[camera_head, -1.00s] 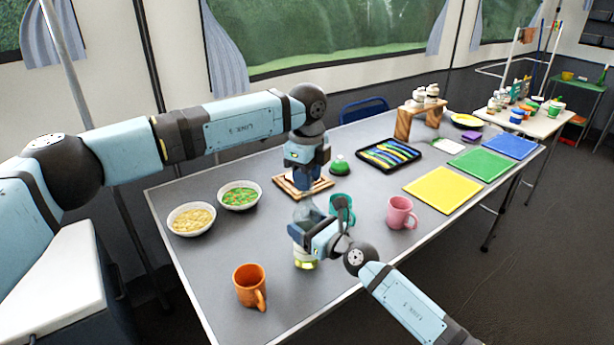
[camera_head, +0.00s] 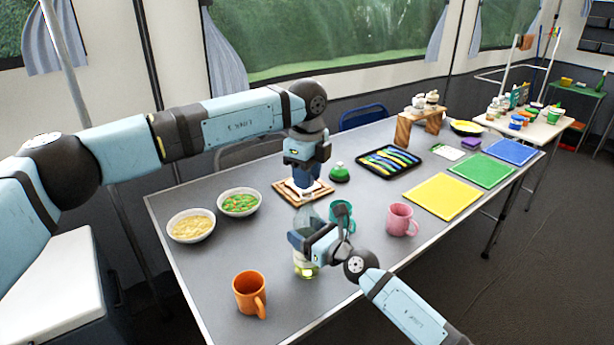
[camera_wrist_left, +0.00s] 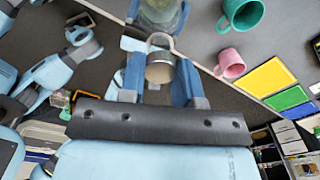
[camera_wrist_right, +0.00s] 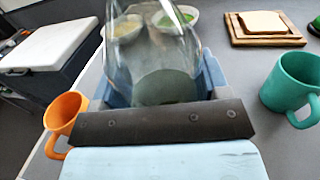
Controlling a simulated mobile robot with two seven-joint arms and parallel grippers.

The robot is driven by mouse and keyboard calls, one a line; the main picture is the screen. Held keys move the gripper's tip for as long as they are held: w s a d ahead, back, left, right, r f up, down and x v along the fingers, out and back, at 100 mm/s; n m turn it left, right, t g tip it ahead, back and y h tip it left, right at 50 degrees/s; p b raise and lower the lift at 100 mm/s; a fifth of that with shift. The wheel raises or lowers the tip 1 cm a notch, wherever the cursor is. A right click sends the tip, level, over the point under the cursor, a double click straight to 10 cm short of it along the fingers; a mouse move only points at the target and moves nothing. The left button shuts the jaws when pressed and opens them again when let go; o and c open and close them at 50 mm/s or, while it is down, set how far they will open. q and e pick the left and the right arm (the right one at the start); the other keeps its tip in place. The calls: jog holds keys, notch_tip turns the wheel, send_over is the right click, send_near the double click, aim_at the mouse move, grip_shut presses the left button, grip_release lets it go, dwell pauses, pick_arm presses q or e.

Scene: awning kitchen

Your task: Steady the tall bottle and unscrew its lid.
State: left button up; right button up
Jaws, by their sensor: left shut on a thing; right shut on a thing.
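The tall clear bottle (camera_head: 305,266) stands upright near the front edge of the grey table, with yellow-green showing at its base. My right gripper (camera_head: 303,242) is shut around its body; in the right wrist view the clear bottle (camera_wrist_right: 150,55) fills the space between the fingers. My left gripper (camera_head: 305,192) is above the bottle, pointing down. In the left wrist view its blue fingers are shut on the small round lid (camera_wrist_left: 160,69), with the bottle (camera_wrist_left: 160,12) just beyond. I cannot tell whether lid and bottle still touch.
A teal mug (camera_head: 342,212) stands close to the bottle, with a pink mug (camera_head: 402,219) to its right. An orange mug (camera_head: 250,293) is front left, and two bowls (camera_head: 190,225) (camera_head: 240,202) are farther left. A wooden board (camera_head: 285,190) lies behind.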

pick_arm(q)
jog(key=shift+r, duration=2)
pick_arm(e)
jog(key=o, duration=1.8)
